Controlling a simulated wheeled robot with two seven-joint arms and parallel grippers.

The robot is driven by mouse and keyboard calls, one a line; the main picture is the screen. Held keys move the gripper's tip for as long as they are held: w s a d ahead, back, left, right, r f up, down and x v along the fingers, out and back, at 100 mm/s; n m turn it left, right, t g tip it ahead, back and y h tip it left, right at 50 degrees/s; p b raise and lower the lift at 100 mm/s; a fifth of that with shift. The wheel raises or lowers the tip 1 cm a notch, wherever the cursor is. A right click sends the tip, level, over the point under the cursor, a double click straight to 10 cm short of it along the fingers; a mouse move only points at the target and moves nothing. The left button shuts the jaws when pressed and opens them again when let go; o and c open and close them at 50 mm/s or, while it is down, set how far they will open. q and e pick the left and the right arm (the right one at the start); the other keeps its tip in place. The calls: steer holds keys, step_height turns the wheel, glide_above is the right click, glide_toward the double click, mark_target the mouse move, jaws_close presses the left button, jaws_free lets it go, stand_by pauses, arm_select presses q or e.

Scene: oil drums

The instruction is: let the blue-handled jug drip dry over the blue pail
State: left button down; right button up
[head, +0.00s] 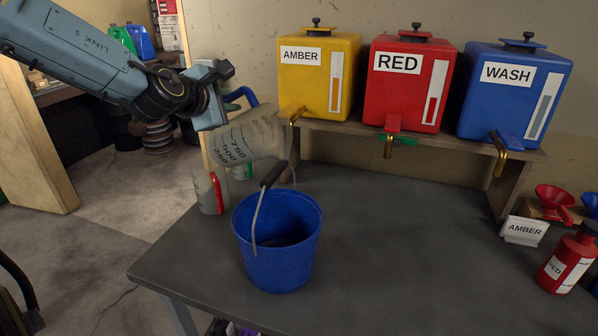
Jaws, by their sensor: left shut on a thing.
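The blue-handled jug (246,138) is a translucent grey measuring jug with dark volume marks. It is tipped well over, base to the left and mouth end to the right, above the back of the blue pail (262,262). My left gripper (236,98) is shut on its blue handle, at the jug's upper left; the fingertips are partly hidden. The pail stands upright on the grey table, with its wire bail and dark grip raised in front of the jug. Its inside looks dark at the bottom. I see no clear drip. My right gripper is not in view.
A red-handled jug (206,192) stands just left of the pail. Yellow AMBER (318,88), red RED (407,100) and blue WASH (507,105) tanks sit on a shelf (450,146) behind. A red bottle (563,262) and AMBER-labelled container (524,231) stand right. The table's middle is clear.

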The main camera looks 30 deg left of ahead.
arm_select(q)
steer(key=shift+d+r, duration=0.1)
steer(key=shift+r, duration=0.3)
steer(key=shift+d+r+m+y+p, duration=0.3)
steer(key=shift+r+m, duration=0.05)
steer(key=shift+m, duration=0.05)
steer(key=shift+s+r, duration=0.1)
